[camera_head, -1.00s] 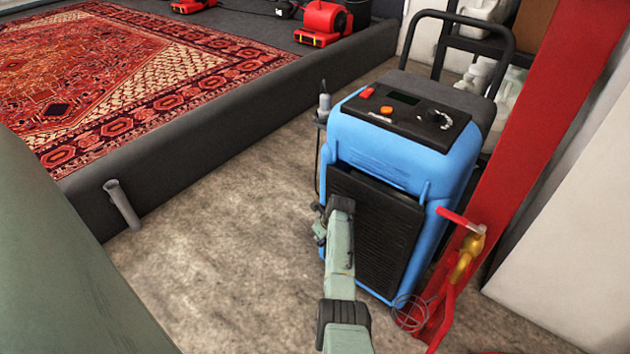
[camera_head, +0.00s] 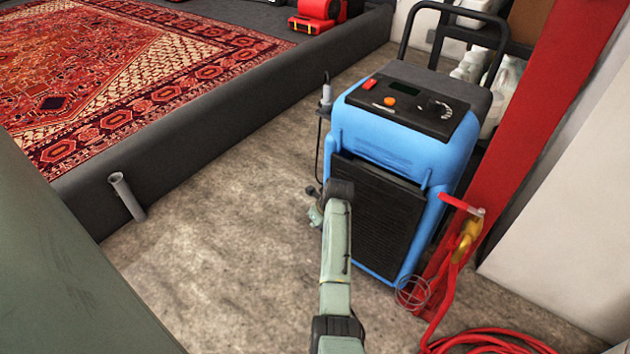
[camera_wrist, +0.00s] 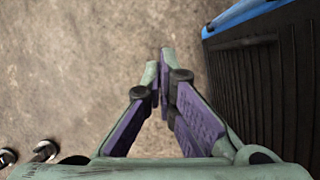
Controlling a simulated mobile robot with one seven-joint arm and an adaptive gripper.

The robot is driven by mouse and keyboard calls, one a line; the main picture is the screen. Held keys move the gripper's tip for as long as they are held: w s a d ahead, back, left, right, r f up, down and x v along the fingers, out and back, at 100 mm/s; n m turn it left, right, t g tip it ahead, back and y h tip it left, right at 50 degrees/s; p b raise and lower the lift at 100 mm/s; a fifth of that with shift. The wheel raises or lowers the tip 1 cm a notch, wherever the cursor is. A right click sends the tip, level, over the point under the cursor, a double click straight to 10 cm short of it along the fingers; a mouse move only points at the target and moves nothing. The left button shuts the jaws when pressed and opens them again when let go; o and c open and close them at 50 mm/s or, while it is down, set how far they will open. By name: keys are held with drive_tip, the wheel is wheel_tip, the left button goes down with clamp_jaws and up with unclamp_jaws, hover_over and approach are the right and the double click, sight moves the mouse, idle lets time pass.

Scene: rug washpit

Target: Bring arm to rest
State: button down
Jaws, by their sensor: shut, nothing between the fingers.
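My gripper (camera_wrist: 160,75) is shut and empty in the wrist view, its green and purple fingers meeting at the tips above bare concrete floor. In the head view my arm reaches up from the bottom middle. My gripper (camera_head: 315,215) shows there only in part, at the left side of the front of a blue machine (camera_head: 405,150). My wrist hides most of it. The machine's black ribbed front panel (camera_wrist: 265,85) stands just right of the fingers in the wrist view. I cannot tell whether anything touches it.
A red patterned rug (camera_head: 130,60) lies in a dark-walled pit (camera_head: 220,115) at left. A grey pipe stub (camera_head: 127,195) stands by its wall. Concrete floor (camera_head: 220,250) between is clear.

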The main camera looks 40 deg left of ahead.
drive_tip(key=shift+s+r, duration=0.15)
drive_tip(key=shift+r, duration=0.2)
